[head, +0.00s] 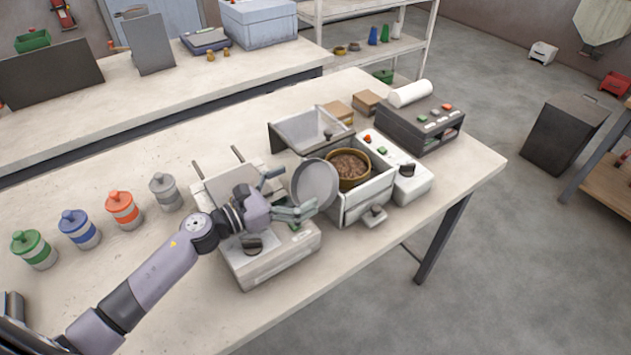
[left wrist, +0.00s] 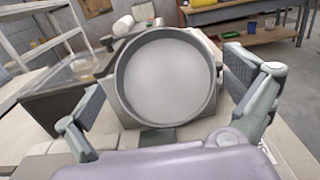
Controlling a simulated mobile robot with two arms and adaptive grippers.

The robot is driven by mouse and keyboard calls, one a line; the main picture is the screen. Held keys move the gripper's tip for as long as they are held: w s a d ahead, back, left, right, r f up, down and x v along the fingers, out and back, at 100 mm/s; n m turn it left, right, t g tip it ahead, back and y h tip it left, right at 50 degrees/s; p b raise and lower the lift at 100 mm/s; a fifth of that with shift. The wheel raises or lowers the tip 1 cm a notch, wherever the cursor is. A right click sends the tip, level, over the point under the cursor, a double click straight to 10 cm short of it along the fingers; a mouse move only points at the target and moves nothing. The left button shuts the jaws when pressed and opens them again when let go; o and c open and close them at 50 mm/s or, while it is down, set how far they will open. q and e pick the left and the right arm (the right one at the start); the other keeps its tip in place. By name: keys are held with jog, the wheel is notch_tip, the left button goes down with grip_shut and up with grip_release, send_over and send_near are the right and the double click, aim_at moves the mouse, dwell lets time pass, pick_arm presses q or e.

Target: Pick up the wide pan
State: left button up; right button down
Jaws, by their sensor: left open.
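The wide pan (head: 315,184) is a round grey dish, tilted on edge beside the bagging machine's open box. In the left wrist view the pan (left wrist: 166,78) shows its round, empty-looking inside to the camera. My left gripper (head: 288,194) is open at the pan's left side in the head view. In the left wrist view its two fingers stand wide on either side of the pan, with gaps visible. What holds the pan up is hidden. My right gripper is not in view.
A brown pot of pellets (head: 349,170) sits in the white box (head: 378,196) right of the pan. A pale scale-like unit (head: 272,262) lies below my gripper. Several coloured jars (head: 123,209) stand left. A dark control box (head: 420,124) stands behind right. The front right table is clear.

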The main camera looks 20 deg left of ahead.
aim_at(327, 171)
pick_arm(q)
jog(key=shift+p+x, duration=0.3)
jog(key=shift+x, duration=1.3)
jog(key=shift+c, duration=0.2)
jog(key=c, duration=0.8)
jog(key=shift+o, duration=0.2)
jog(key=shift+r, duration=0.1)
